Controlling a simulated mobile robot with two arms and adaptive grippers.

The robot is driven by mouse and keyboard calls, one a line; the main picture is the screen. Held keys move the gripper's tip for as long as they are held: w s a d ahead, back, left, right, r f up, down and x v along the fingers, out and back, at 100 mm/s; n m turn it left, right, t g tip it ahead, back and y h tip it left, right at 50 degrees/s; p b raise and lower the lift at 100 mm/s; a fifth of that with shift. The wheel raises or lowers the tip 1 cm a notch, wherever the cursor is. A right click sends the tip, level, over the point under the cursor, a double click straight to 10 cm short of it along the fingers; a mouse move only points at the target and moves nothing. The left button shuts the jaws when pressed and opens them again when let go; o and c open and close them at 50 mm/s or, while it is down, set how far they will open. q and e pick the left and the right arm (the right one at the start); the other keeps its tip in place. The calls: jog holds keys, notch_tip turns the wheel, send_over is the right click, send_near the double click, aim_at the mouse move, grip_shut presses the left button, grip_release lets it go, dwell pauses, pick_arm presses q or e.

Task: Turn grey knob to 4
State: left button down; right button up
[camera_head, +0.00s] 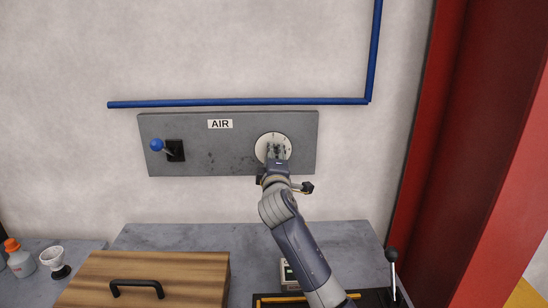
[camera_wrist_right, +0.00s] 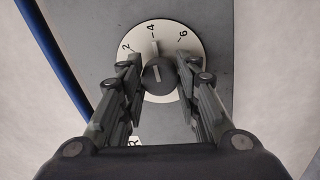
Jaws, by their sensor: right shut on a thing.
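The grey knob (camera_wrist_right: 153,80) sits in the middle of a round white dial (camera_head: 262,147) on the grey AIR panel (camera_head: 222,160). The dial also shows in the right wrist view (camera_wrist_right: 186,28), with the marks 2, 4 and 6 readable. The knob's pale pointer lies close to the 4 mark; its exact alignment is hard to tell. My right gripper (camera_head: 277,153) is at the dial and hides the knob in the head view. In the right wrist view its fingers (camera_wrist_right: 158,68) are on both sides of the knob, shut on it. My left gripper is not in view.
A blue-balled lever (camera_head: 157,145) is on the panel's left. A blue pipe (camera_head: 240,102) runs above. Below are a wooden box lid (camera_head: 190,265) with a black handle, a bottle (camera_head: 18,260), a white cup (camera_head: 54,259) and a black-knobbed lever (camera_head: 392,256). A red column (camera_head: 425,150) stands right.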

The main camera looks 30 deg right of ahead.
jog(key=o, duration=1.1)
jog(key=shift+c, duration=0.2)
jog(key=v, duration=1.2)
jog(key=shift+f, duration=0.1)
